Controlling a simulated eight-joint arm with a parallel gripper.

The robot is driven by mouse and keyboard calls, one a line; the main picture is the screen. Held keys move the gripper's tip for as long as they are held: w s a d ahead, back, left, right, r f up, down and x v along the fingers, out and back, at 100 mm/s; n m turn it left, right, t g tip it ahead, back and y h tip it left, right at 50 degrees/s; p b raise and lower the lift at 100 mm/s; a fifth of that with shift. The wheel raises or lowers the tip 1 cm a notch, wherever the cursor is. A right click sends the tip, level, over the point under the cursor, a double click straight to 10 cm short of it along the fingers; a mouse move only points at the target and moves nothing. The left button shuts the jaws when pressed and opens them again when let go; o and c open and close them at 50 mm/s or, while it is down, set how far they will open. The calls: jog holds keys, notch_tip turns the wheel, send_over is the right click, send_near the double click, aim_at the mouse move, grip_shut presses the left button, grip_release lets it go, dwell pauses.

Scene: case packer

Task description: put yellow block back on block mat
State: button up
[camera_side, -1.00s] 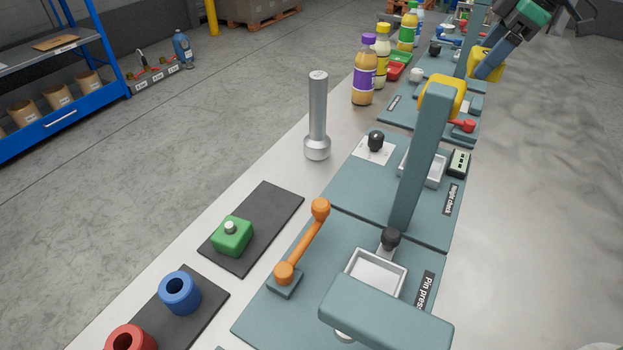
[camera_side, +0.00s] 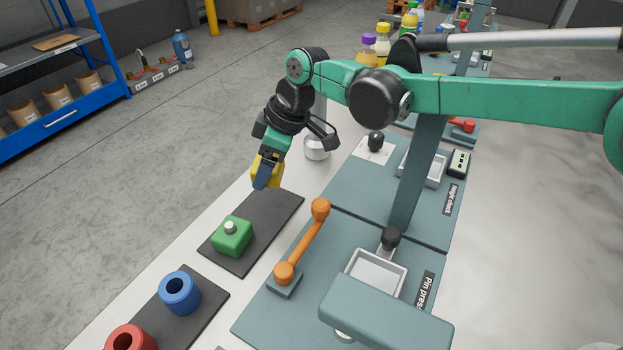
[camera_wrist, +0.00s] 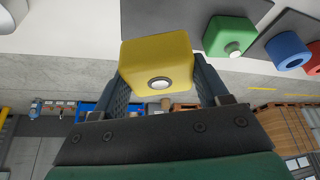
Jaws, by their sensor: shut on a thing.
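My gripper (camera_side: 266,172) is shut on the yellow block (camera_side: 258,165), holding it above the far end of the dark block mat (camera_side: 266,246). In the wrist view the yellow block (camera_wrist: 157,62) sits between my two fingers, with its pale round peg facing the camera. The green block (camera_side: 232,236) rests on the near part of the mat. It also shows in the wrist view (camera_wrist: 228,36). The mat's far part is bare. I cannot tell the exact gap between the yellow block and the mat.
A second dark mat (camera_side: 203,312) holds a blue ring (camera_side: 180,292), with a red ring (camera_side: 131,338) nearer the front. An orange-handled lever (camera_side: 304,245) stands right of the block mat. A silver post (camera_side: 317,150) stands behind, partly hidden by my arm.

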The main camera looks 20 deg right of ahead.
aim_at(266, 202)
notch_tip(266, 202, down, 6)
jog(key=shift+r, duration=0.1)
dwell(0.4)
jog(key=o, duration=1.5)
jog(key=shift+c, duration=0.2)
jog(key=v, duration=1.2)
jog(key=shift+d, duration=0.15)
